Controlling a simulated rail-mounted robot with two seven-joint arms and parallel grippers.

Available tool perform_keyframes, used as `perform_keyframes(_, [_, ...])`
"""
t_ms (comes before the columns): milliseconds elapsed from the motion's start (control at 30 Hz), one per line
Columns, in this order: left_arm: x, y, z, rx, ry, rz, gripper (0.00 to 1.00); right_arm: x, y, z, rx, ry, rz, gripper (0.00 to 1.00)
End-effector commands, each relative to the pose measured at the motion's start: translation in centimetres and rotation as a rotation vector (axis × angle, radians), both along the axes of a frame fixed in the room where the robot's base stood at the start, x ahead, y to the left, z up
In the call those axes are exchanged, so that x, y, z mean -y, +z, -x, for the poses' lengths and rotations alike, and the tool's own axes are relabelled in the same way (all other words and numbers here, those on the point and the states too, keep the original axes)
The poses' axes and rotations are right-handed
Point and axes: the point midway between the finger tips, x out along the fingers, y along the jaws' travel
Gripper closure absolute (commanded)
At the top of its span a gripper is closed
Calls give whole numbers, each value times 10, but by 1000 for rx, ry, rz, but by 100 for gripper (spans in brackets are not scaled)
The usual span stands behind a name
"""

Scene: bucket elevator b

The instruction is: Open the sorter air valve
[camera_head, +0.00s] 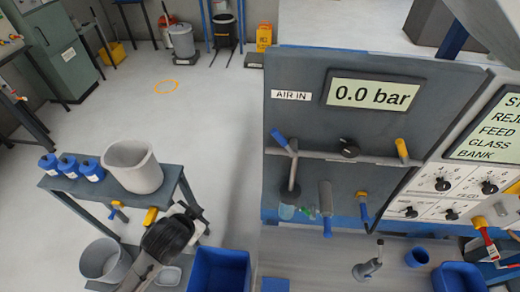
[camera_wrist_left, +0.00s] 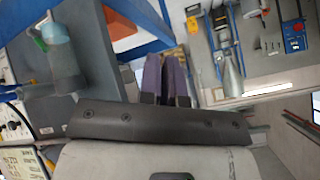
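The grey air panel (camera_head: 300,66) carries an "AIR IN" label (camera_head: 291,95) and a display (camera_head: 374,94) reading 0.0 bar. My right gripper is out of view.
A second display (camera_head: 492,130) and knob panels (camera_head: 440,184) are at right. Floor behind is open.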

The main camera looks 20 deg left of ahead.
Motion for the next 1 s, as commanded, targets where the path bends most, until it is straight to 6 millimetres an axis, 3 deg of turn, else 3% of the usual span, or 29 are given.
perform_keyframes(33, [-20, -3, -22, 46, 21, -67, 100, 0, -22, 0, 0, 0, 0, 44])
perform_keyframes(67, [-32, 3, -34, 79, 33, -104, 100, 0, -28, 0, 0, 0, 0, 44])
perform_keyframes(200, [-85, 52, -98, 341, 51, -295, 100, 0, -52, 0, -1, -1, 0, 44])
perform_keyframes(400, [-114, 114, -143, 661, -32, -474, 100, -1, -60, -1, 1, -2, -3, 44])
perform_keyframes(500, [-116, 134, -156, 788, -107, -539, 100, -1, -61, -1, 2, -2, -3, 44])
perform_keyframes(667, [-106, 151, -166, 958, -268, -614, 100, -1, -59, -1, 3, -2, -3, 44])
perform_keyframes(1000, [-51, 157, -158, 1265, -709, -649, 100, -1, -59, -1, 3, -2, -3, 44])
